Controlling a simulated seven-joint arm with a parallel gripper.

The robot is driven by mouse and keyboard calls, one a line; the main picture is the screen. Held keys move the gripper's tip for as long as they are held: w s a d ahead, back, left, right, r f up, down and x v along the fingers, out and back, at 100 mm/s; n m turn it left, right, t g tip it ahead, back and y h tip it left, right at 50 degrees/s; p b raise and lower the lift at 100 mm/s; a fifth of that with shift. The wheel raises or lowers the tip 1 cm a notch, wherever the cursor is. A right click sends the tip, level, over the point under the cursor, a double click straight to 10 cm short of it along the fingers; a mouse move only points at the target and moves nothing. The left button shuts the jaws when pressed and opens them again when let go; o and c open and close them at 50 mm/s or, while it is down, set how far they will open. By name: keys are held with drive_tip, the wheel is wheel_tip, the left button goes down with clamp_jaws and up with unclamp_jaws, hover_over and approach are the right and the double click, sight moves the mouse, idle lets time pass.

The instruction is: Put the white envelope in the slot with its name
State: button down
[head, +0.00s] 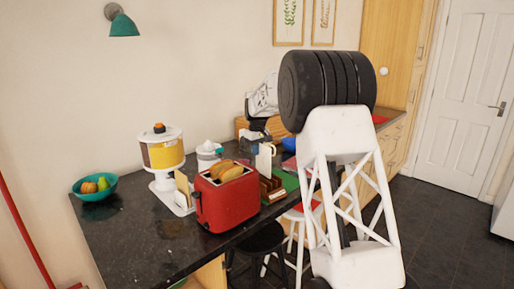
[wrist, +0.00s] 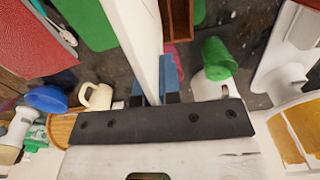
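My gripper (wrist: 155,98) is shut on the white envelope (wrist: 142,38), which stands out from between the fingers toward the top of the wrist view. In the head view the envelope (head: 264,165) hangs upright below my gripper, behind the red toaster. A brown wooden rack with slots (head: 272,190) stands on the counter close to the envelope. It shows in part at the top of the wrist view (wrist: 179,22), just right of the envelope. The envelope seems above or beside the rack; I cannot tell which slot it lines up with. No slot names can be read.
A red toaster with bread (head: 227,203) stands in front of the rack. A white juicer-like dispenser (head: 163,160) and a teal fruit bowl (head: 95,188) are to the left. The front left counter is clear.

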sight(257, 160)
drive_tip(key=shift+f, duration=2.65)
drive_tip(key=c, duration=1.2)
unclamp_jaws()
drive_tip(key=shift+c, duration=0.2)
drive_tip(key=shift+r, duration=0.15)
drive_tip(key=shift+r, duration=3.85)
